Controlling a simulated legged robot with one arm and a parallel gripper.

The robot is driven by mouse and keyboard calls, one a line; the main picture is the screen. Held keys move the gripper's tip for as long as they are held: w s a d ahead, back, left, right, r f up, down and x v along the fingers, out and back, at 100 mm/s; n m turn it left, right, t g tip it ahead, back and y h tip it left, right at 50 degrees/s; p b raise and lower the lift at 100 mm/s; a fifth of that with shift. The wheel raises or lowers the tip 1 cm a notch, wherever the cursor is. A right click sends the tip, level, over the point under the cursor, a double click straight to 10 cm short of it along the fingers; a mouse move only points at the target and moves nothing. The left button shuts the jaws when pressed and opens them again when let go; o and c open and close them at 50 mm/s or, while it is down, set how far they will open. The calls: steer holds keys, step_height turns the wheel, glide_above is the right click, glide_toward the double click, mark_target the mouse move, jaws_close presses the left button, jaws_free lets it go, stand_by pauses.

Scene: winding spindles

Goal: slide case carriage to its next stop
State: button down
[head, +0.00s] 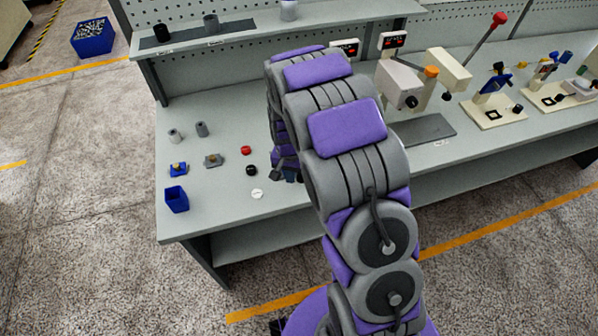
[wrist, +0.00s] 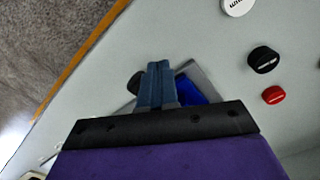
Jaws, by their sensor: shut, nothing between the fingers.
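No part is plainly marked as the case carriage. In the wrist view a grey slab with a bright blue part (wrist: 197,88) and a dark rounded piece (wrist: 134,84) lie around my fingers; this may be it, but I cannot tell. My gripper (wrist: 157,66) has its two blue-grey fingers together, empty, in front of or over that slab; contact cannot be judged. In the head view my gripper (head: 291,176) is low over the bench, mostly hidden by my arm, which also hides the slab.
A white disc (head: 257,194), black cap (head: 251,170) and red cap (head: 246,150) lie left of my gripper on the bench (head: 222,205). A blue bin (head: 176,200) stands near the left edge.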

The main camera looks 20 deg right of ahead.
mark_target(291, 187)
steer(key=shift+f, duration=0.15)
steer(key=shift+f, duration=1.5)
steer(key=shift+s+d+f, duration=0.1)
steer(key=shift+r+p, duration=0.75)
steer(key=shift+r, duration=1.1)
steer(key=shift+a+r+p, duration=0.3)
steer(key=shift+r, duration=0.55)
steer(key=shift+a+r+p, duration=0.3)
steer(key=shift+r, duration=0.5)
steer(key=shift+d, duration=0.1)
